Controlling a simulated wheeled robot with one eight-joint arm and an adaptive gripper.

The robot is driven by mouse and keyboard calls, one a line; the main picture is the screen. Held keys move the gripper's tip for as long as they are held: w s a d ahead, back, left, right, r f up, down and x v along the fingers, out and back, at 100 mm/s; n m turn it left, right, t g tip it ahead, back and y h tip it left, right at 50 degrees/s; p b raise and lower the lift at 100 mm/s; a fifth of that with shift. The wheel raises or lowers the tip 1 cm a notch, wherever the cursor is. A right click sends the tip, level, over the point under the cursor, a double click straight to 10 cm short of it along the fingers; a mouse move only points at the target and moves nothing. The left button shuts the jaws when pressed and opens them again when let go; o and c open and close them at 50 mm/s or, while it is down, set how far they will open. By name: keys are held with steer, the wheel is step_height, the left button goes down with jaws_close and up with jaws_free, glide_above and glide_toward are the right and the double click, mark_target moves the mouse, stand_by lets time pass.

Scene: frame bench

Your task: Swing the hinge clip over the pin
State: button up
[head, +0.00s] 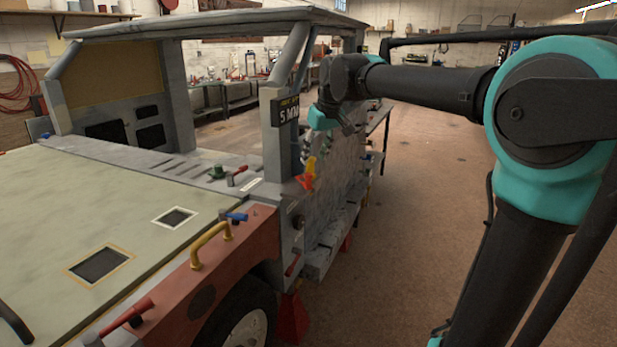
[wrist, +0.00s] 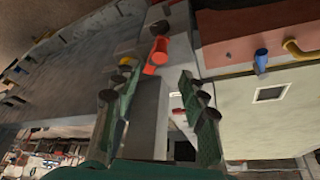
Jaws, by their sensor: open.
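A red part with a yellow piece above it (head: 308,174) sits on the side of the grey front pillar. In the wrist view the red part (wrist: 157,54) shows just beyond my fingertips, with the yellow piece (wrist: 127,62) to its left. I cannot tell for sure which part is the hinge clip and which is the pin.
The grey pillar carries a dark sign (head: 286,110). A blue handle (head: 236,217) and a yellow grab bar (head: 210,243) sit on the red fender. A red-handled lever (head: 238,173) stands on the cowl. The floor (head: 430,190) to the right is clear.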

mark_target(309, 175)
steer(key=x, duration=0.9)
steer(key=shift+f, duration=0.2)
jaws_close()
